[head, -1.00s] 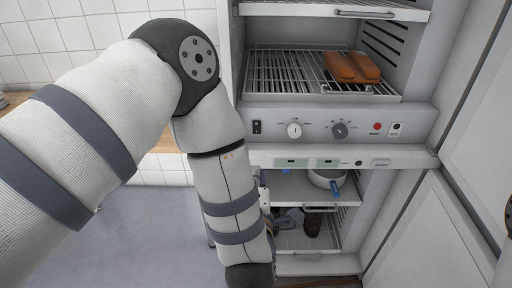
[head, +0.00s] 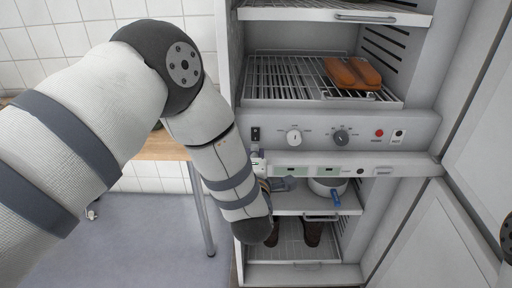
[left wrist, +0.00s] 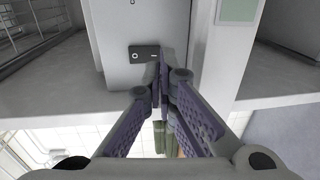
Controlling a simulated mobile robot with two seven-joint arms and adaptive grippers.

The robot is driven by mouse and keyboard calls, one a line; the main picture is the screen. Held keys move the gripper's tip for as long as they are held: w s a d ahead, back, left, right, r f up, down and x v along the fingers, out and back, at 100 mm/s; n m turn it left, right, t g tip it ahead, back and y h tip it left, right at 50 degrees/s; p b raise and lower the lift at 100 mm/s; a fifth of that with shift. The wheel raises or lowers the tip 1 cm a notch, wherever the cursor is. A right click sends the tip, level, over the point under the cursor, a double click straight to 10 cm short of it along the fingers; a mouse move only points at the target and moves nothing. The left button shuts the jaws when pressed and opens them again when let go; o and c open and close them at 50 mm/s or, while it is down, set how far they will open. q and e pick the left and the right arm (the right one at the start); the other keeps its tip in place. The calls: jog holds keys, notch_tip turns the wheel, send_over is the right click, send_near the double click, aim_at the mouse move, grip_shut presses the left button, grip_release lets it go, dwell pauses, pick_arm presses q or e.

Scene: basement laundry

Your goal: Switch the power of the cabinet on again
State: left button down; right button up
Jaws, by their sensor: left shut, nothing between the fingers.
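The cabinet (head: 310,118) stands open, with a control panel across its middle. A small black rocker switch (head: 255,134) sits at the panel's left end; its position is too small to tell. It also shows in the left wrist view (left wrist: 145,53), with a light mark at its left end.
The panel also has a white knob (head: 294,138), a dark knob (head: 340,137) and a red button (head: 379,133). The cabinet door (head: 430,240) is open at right.

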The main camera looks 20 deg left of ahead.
aim_at(255, 141)
pick_arm(q)
jog(key=shift+x, duration=1.65)
pick_arm(e)
jog(key=shift+s+f, duration=0.3)
pick_arm(q)
jog(key=shift+w+f+b, duration=0.2)
jog(key=shift+f+b, duration=0.1)
jog(key=shift+b, duration=0.05)
jog(key=shift+w+a+t, duration=0.1)
jog(key=shift+w+t, duration=0.05)
jog(key=shift+t, duration=0.25)
jog(key=shift+r, duration=0.2)
pick_arm(e)
jog(key=shift+s+f, duration=0.25)
jog(key=shift+f, duration=0.05)
pick_arm(q)
jog(key=v, duration=1.2)
jog(key=shift+f, duration=0.15)
